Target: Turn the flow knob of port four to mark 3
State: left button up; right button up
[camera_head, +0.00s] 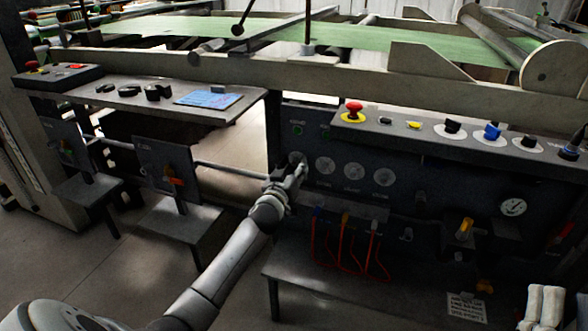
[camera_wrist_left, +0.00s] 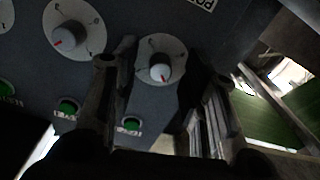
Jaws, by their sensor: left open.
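A row of round white dials with knobs runs across the dark panel in the head view. The leftmost dial (camera_head: 296,158) is partly behind my left gripper (camera_head: 299,170). In the left wrist view, the open fingers of my left gripper (camera_wrist_left: 163,72) stand on either side of a small pale flow knob (camera_wrist_left: 160,72) on its white dial plate (camera_wrist_left: 152,48). The knob has a red mark near its lower side. I see no clear contact between fingers and knob. The port number and dial marks are unreadable.
A neighbouring knob (camera_wrist_left: 70,36) and green buttons (camera_wrist_left: 131,124) are close to the fingers. A ledge with a red emergency button (camera_head: 354,108) juts out above the dials. Red hoses (camera_head: 343,248) hang below. A gauge (camera_head: 513,207) and yellow handle (camera_head: 464,228) are to the right.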

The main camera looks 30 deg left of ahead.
pick_arm(q)
jog(key=shift+w+a, duration=0.1)
jog(key=shift+w, duration=0.15)
grip_shut()
dwell(0.4)
